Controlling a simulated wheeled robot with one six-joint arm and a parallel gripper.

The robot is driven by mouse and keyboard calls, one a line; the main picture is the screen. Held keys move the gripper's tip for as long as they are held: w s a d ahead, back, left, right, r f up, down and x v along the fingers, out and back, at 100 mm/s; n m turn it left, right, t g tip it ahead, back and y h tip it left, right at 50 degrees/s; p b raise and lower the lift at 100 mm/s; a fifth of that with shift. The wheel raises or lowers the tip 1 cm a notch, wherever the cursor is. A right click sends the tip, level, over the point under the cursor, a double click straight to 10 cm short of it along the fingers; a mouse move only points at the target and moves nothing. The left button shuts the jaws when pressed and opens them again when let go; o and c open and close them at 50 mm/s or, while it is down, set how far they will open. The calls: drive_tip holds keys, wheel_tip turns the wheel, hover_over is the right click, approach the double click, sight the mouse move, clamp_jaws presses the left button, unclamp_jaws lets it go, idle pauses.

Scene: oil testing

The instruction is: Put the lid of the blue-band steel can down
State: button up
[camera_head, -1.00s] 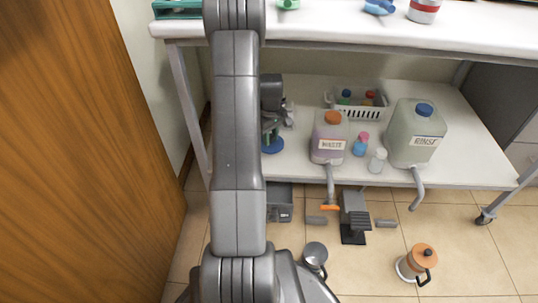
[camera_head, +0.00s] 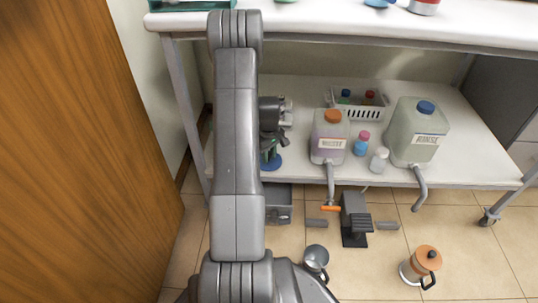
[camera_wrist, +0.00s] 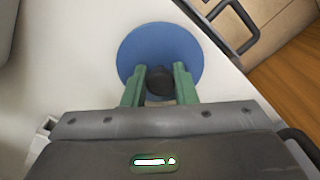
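The lid (camera_head: 272,164) is a blue disc with a black knob. In the wrist view the lid (camera_wrist: 190,48) lies flat below my gripper (camera_wrist: 160,72). The two green fingers stand on either side of the black knob, shut on it. In the head view my gripper (camera_head: 269,154) is over the front left part of the lower shelf (camera_head: 310,178), with the lid level below it. I cannot tell whether the lid touches the shelf. I see no steel can with a blue band that I can make out clearly.
A waste jug (camera_head: 327,148), small bottles (camera_head: 379,160), a white basket (camera_head: 362,113) and a rinse jug (camera_head: 418,140) stand to the right on the shelf. A table leg (camera_head: 186,108) is at the left. The tabletop (camera_head: 330,28) is above the shelf.

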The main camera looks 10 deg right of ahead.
sight(269, 154)
drive_tip(key=o, duration=0.4)
wheel_tip(269, 154, up, 12)
drive_tip(key=p, duration=0.4)
drive_tip(key=shift+r, duration=0.2)
wheel_tip(269, 154, down, 12)
drive_tip(key=b, duration=0.4)
drive_tip(key=shift+f, duration=0.2)
drive_tip(key=shift+r+p, duration=0.85)
drive_tip(key=shift+r, duration=1.15)
